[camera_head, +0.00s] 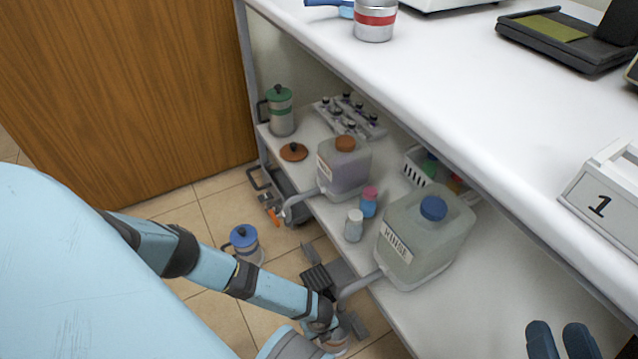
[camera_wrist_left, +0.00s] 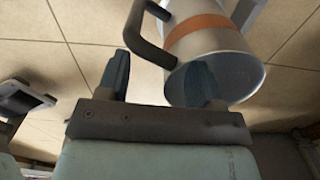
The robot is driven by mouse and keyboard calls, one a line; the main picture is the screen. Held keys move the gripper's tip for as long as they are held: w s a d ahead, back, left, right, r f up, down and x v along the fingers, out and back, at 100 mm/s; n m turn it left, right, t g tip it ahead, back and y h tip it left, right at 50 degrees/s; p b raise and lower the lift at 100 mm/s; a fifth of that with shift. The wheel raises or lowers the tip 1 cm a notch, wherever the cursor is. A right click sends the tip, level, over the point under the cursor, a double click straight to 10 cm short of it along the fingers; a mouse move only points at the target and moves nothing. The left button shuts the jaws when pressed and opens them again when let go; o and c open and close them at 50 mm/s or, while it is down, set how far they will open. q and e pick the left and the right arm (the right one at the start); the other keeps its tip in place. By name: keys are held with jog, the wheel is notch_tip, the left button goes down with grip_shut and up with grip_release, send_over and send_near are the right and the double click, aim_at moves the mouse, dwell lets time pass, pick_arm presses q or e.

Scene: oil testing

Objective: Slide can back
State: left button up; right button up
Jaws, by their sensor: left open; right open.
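In the left wrist view, a silver can (camera_wrist_left: 215,45) with an orange band and dark handle (camera_wrist_left: 143,35) is close up. Its round end faces the camera; I cannot tell whether that end is open. My left gripper (camera_wrist_left: 157,78) is open. The handle shows between its fingers, and the right finger overlaps the can's end; contact is unclear. In the head view, a red-banded can (camera_head: 375,20) stands on the counter, a green-lidded can (camera_head: 281,115) on the shelf and a blue-lidded can (camera_head: 244,243) on the floor. My right gripper (camera_head: 560,338) is open and empty.
The lower shelf holds a RINSE jug (camera_head: 425,240), a brown-capped jug (camera_head: 344,165), two small bottles, a brown lid (camera_head: 293,152) and a vial rack (camera_head: 348,120). The white counter (camera_head: 470,90) overhangs them. The wooden panel (camera_head: 120,90) stands left; tiled floor lies below.

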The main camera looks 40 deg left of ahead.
pick_arm(q)
jog(key=shift+f, duration=0.45)
pick_arm(e)
jog(key=shift+w+d, duration=0.1)
pick_arm(q)
grip_shut()
pick_arm(e)
jog(key=shift+r, duration=0.1)
